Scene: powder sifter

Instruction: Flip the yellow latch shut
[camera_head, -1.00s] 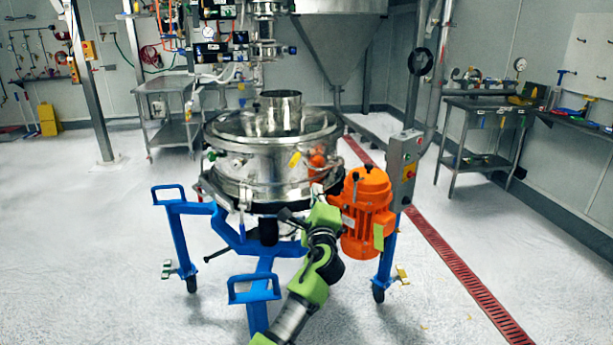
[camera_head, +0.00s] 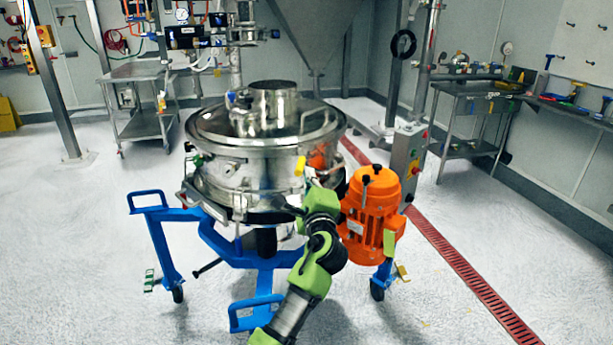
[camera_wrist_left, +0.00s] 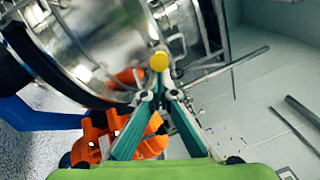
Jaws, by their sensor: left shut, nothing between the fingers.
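The yellow latch (camera_head: 300,165) is on the front right side of the round steel sifter (camera_head: 225,172). In the left wrist view its round yellow end (camera_wrist_left: 158,61) lies just beyond my fingertips. My left gripper (camera_head: 312,182) is close below and right of the latch in the head view. In the left wrist view its two green-sided fingers (camera_wrist_left: 160,93) come together at the tips, with nothing between them. I cannot tell whether the tips touch the latch. My right gripper is in neither view.
An orange motor (camera_head: 366,212) sits close right of my left arm. The sifter's blue wheeled frame (camera_head: 240,250) spreads below. A grey control box (camera_head: 408,152) stands behind the motor. White floor is free at left and right.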

